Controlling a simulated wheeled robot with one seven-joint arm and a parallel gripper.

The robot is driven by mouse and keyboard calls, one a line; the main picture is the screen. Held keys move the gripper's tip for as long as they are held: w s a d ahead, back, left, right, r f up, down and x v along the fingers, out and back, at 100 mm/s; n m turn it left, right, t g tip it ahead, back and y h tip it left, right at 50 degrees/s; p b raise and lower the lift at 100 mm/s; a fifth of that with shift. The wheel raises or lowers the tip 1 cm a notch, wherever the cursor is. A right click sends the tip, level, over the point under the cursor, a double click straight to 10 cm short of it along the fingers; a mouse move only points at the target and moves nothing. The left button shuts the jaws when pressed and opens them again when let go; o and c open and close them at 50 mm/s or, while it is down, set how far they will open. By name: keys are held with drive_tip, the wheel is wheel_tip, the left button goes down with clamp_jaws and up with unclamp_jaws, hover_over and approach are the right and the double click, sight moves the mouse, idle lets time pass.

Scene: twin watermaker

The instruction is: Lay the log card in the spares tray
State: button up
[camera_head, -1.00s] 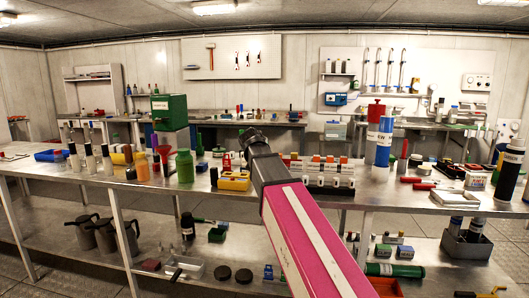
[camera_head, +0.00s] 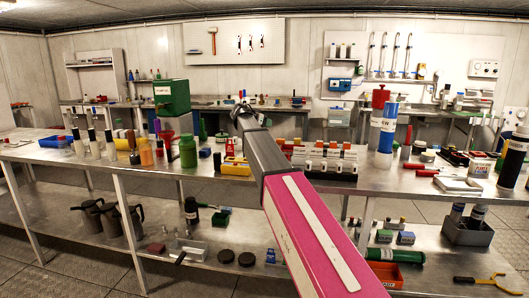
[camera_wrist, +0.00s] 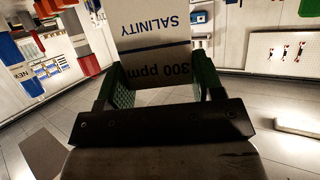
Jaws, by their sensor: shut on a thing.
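My gripper (camera_wrist: 158,78) shows in the wrist view with its green fingers on both sides of a white card (camera_wrist: 152,22). It is shut on this card, which bears the words SALINITY and 300 ppm upside down and a dark line. I take it for the log card. In the head view my gripper (camera_head: 245,117) is above the bench, far from the camera, and the card cannot be made out there. I cannot tell which container is the spares tray. An orange tray (camera_head: 397,283) with an unreadable label sits on the lower shelf at right.
A white tray (camera_head: 458,185) lies on the bench at right, and a white open tray (camera_head: 192,249) on the lower shelf. A green box (camera_head: 172,96) stands raised left of my gripper. Bottles, a blue cylinder (camera_head: 387,130) and a rack (camera_head: 325,164) crowd the bench.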

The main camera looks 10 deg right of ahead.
drive_tip(key=w+d+m+g+h, duration=0.2)
drive_tip(key=w+m+g, duration=0.1)
drive_tip(key=w, duration=0.7)
drive_tip(key=shift+m+h, duration=0.3)
drive_tip(key=shift+s+d+f, duration=0.1)
drive_tip(key=shift+f, duration=2.45)
drive_tip(key=shift+s+f, duration=0.1)
drive_tip(key=shift+f, duration=2.4)
drive_tip(key=shift+f, duration=0.15)
drive_tip(key=o, duration=0.9)
drive_tip(key=shift+s+r, duration=0.1)
drive_tip(key=shift+r, duration=0.1)
drive_tip(key=v, duration=0.7)
drive_tip(key=shift+r, duration=0.15)
